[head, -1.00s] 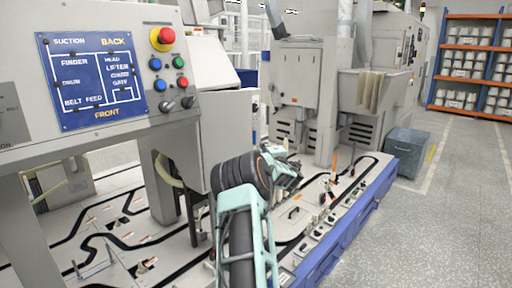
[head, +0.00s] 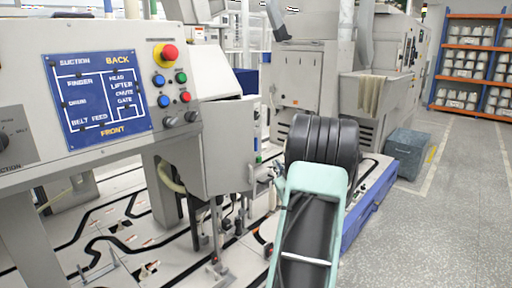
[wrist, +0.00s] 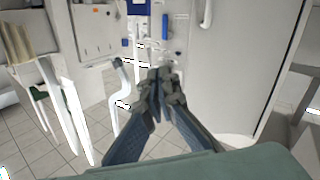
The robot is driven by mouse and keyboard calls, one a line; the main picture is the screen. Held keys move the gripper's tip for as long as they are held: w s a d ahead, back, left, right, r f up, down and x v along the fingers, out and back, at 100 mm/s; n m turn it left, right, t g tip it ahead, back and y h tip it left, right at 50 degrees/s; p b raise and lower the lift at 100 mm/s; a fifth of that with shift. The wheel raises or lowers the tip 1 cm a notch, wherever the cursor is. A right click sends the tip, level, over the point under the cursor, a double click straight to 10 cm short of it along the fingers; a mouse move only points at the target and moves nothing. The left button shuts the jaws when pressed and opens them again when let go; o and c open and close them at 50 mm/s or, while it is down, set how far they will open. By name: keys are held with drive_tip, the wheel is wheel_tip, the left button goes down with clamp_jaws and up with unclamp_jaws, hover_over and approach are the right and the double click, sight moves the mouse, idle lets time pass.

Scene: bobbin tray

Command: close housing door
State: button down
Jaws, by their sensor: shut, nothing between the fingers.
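The housing door looks like the pale grey panel (head: 230,146) that hangs at the right end of the control housing in the head view. It stands out at an angle from the housing, so it looks open. In the wrist view a large plain pale panel (wrist: 228,72) fills the right side and appears to be this door. My gripper (wrist: 160,76) is shut and empty, its dark fingers together just left of that panel's edge. I cannot tell whether they touch it. In the head view my arm mostly hides the gripper.
The control housing carries a blue sign (head: 105,94) and a red stop button (head: 165,54). Several thin posts and fittings stand on the pale machine deck below the door. A grey-blue bin (head: 407,151) stands on the floor at right. The floor around it is clear.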

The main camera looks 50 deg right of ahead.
drive_tip(key=a+r+m+y, duration=0.1)
drive_tip(key=a+r+m, duration=0.15)
drive_tip(key=a, duration=0.35)
drive_tip(key=b+x, duration=0.1)
drive_tip(key=x, duration=1.3)
drive_tip(key=shift+w+t, duration=0.3)
drive_tip(key=shift+d, duration=0.2)
